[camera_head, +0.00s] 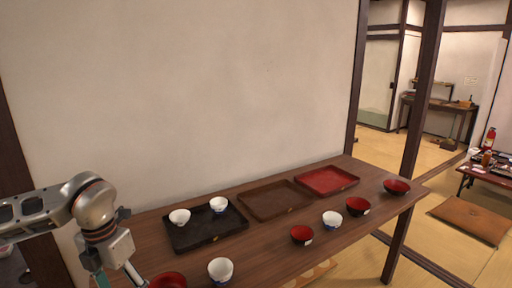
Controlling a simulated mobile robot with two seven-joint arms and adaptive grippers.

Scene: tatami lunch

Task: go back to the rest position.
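My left arm comes in from the left, and its gripper (118,272) hangs over the table's near left end. The fingertips are cut off by the bottom edge, so I cannot tell whether it is open or shut. A red bowl (168,281) stands just right of it, partly cut off. My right gripper is not in view.
The long wooden table (270,235) holds a black tray (205,236) with two white cups, a brown tray (274,200) and a red tray (327,180), both empty. Red bowls and white cups, including one cup (220,270), line its near side. A wall stands behind.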

